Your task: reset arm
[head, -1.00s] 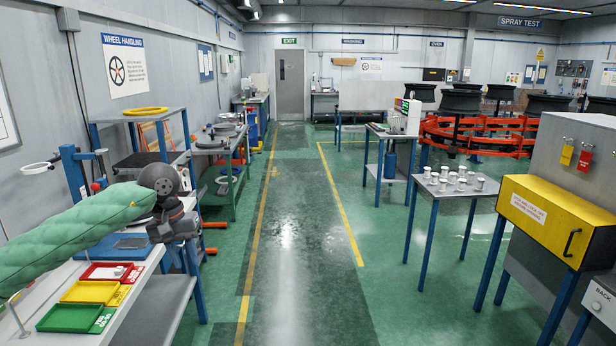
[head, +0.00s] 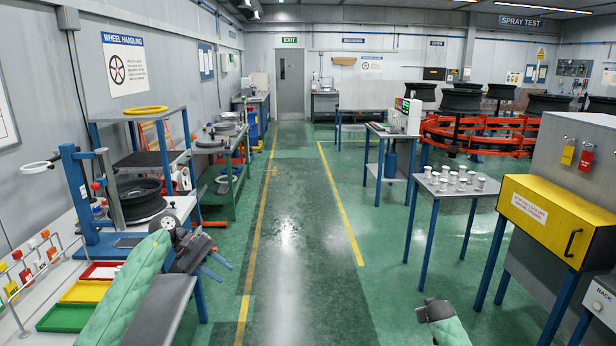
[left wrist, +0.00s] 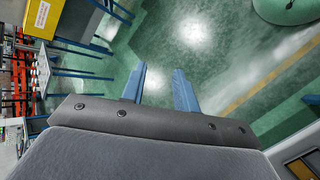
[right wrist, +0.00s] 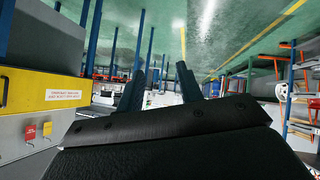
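My left gripper (head: 217,267) is in the lower left of the head view, beside the right edge of the left workbench and over the aisle. Its blue fingers are spread with a gap between them, and it is empty. The left wrist view shows the same open fingers (left wrist: 159,88) above the green floor. My right arm's wrist shows at the bottom right of the head view, with its fingers hidden there. In the right wrist view my right gripper (right wrist: 160,88) has its fingers apart with nothing between them.
The left bench holds red (head: 100,271), yellow (head: 90,291) and green (head: 72,317) trays and a dark wheel (head: 141,200). A small table (head: 450,191) with several white cups and a yellow-fronted cabinet (head: 543,220) stand at right. The aisle between is clear.

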